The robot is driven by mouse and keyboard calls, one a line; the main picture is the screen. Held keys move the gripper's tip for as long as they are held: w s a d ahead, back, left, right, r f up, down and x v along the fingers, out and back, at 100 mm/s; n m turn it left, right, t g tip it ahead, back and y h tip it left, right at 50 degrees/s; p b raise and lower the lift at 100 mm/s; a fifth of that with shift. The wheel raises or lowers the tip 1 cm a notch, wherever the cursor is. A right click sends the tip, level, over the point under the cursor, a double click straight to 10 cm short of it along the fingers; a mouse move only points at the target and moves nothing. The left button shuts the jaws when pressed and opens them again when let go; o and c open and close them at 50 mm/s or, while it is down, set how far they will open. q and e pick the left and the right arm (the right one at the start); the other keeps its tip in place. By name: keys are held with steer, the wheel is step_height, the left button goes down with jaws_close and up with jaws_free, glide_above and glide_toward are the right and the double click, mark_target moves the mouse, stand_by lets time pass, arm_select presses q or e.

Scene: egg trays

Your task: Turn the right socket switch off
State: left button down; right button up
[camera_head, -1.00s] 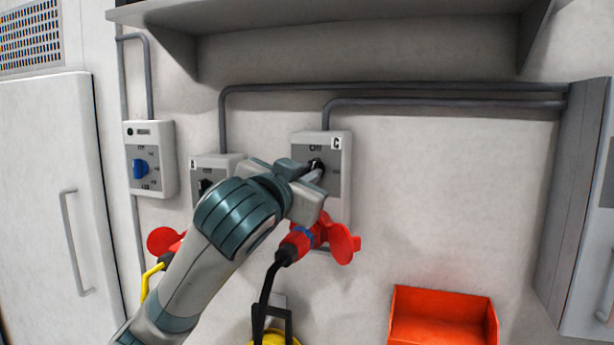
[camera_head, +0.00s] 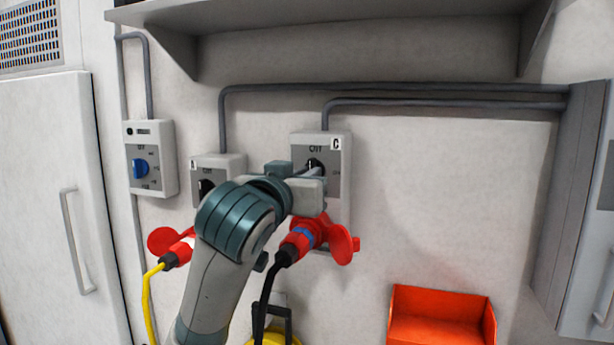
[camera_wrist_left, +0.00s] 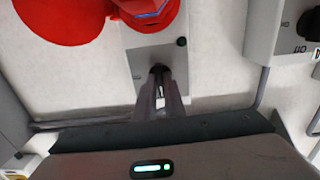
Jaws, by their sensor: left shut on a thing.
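The right socket box (camera_head: 340,190) is a pale grey wall unit marked C, with a black rotary switch (camera_head: 314,164) near its top. A red plug with a black cable (camera_head: 297,243) sits at its bottom. My left gripper (camera_head: 317,172) is shut on the switch. In the left wrist view, its fingers (camera_wrist_left: 159,82) close around the dark knob (camera_wrist_left: 158,70) on the right socket box (camera_wrist_left: 143,64). The fingers hide most of the knob, so its exact setting is hard to read. My right gripper is out of view.
The left socket box (camera_head: 232,162), marked A, is partly behind my arm, with a red plug and yellow cable (camera_head: 172,255). A box with a blue knob (camera_head: 140,168) is farther left. An orange bin (camera_head: 442,318) is lower right. A shelf (camera_head: 340,42) runs overhead.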

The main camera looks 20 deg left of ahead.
arm_select(q)
steer(key=c, duration=1.8)
jaws_free()
steer(key=shift+c, duration=0.2)
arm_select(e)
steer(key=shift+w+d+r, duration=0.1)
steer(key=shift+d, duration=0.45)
